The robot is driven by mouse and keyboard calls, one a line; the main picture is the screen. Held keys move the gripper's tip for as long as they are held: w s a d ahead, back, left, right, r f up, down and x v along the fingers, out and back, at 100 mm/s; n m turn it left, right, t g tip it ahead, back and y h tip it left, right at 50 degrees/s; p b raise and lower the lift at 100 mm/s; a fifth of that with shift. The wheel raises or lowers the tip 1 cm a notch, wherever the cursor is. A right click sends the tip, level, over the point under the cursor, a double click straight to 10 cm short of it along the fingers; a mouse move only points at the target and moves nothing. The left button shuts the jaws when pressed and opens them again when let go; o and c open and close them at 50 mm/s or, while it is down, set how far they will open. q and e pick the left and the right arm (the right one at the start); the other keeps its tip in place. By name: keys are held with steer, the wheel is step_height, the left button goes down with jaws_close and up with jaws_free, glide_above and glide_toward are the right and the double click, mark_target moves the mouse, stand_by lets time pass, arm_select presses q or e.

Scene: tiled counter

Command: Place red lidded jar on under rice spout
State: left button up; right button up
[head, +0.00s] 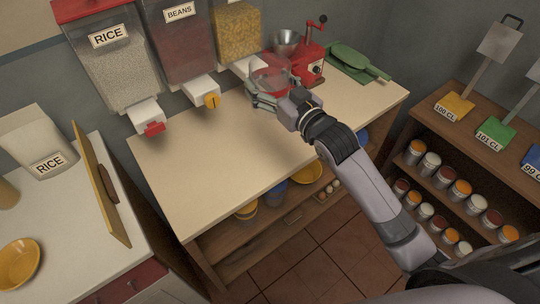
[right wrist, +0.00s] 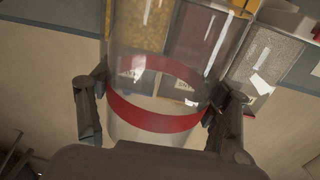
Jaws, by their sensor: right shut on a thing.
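The clear jar with red parts (head: 271,76) is at the back of the counter, below the third dispenser. My right gripper (head: 270,92) is shut on it. In the right wrist view the fingers (right wrist: 158,112) grip both sides of the jar at its red band (right wrist: 150,120). Whether the jar touches the counter, I cannot tell. The rice dispenser (head: 118,65) hangs on the wall at the left. Its white rice spout (head: 144,113) has a red tab, and the counter below it is bare. My left gripper is not in view.
The beans dispenser (head: 178,45) and its orange-knobbed spout (head: 203,92) lie between the jar and the rice spout. The counter top (head: 215,145) is clear in front and left.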

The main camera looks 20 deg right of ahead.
steer(key=shift+r, duration=0.1)
step_height(320, 180, down, 18)
steer(key=shift+f, duration=0.15)
steer(key=shift+f+p, duration=0.3)
steer(key=shift+f, duration=0.3)
steer(key=shift+f, duration=0.15)
steer(key=shift+f, duration=0.15)
steer(key=o, duration=1.5)
